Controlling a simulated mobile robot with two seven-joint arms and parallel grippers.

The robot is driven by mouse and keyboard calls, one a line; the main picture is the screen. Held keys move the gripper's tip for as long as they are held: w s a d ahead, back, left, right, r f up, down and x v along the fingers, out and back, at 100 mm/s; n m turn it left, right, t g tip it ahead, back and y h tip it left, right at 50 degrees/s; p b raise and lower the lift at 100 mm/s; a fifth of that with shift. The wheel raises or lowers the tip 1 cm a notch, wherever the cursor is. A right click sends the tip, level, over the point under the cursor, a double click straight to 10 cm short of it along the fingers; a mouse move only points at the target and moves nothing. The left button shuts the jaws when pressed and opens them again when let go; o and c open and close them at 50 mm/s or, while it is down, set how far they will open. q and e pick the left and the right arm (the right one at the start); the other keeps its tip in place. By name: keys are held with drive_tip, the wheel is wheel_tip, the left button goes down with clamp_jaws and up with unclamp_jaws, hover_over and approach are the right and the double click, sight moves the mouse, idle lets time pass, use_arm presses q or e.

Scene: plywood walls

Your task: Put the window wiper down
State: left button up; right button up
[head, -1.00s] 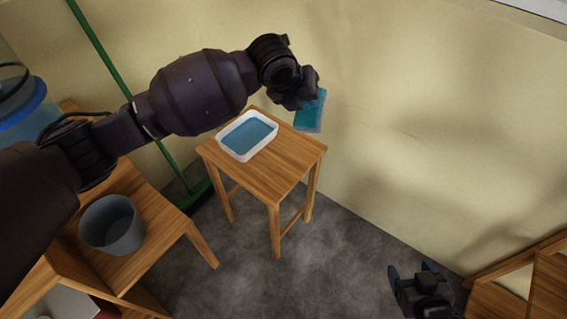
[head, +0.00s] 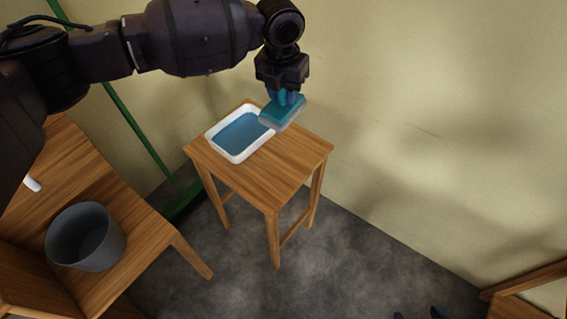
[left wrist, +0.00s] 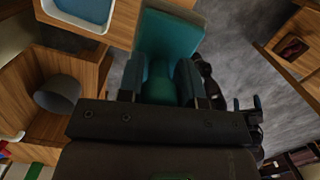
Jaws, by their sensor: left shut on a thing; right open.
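The window wiper (head: 283,113) is a teal block with a paler underside. My left gripper (head: 285,96) is shut on it, pointing down over the wooden stool (head: 265,180). The wiper overlaps the right edge of the white tray (head: 238,158) in the head view; I cannot tell whether it touches the stool top. In the left wrist view the wiper (left wrist: 168,36) sticks out beyond the blue fingers. Only the fingertips of my right gripper (head: 418,314) show at the bottom edge of the head view, apart and empty.
The tray holds blue liquid (head: 240,133) and fills the stool top's back left. The front and right of the top are bare. A grey bucket (head: 88,237) stands on wooden furniture at left. A green pole (head: 140,130) leans behind. A plywood wall is close behind the stool.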

sight(284, 114)
use_arm(q)
drive_tip(key=shift+f, duration=0.15)
wheel_tip(284, 114, down, 6)
drive_tip(key=shift+s+b, duration=0.1)
drive_tip(key=shift+b, duration=0.55)
wheel_tip(284, 114, down, 12)
drive_tip(key=b, duration=0.2)
drive_tip(key=shift+f+b, duration=0.25)
drive_tip(key=shift+b, duration=0.15)
drive_tip(key=shift+f, duration=0.35)
use_arm(e)
drive_tip(key=shift+w+a+f+n+t, duration=0.3)
drive_tip(key=shift+w+a+n, duration=0.15)
drive_tip(key=shift+w+n, duration=0.25)
use_arm(q)
drive_tip(key=shift+f, duration=0.1)
use_arm(e)
drive_tip(key=shift+f, duration=0.1)
use_arm(q)
drive_tip(key=o, duration=1)
drive_tip(key=shift+c, duration=0.2)
use_arm(e)
drive_tip(key=shift+s, duration=0.1)
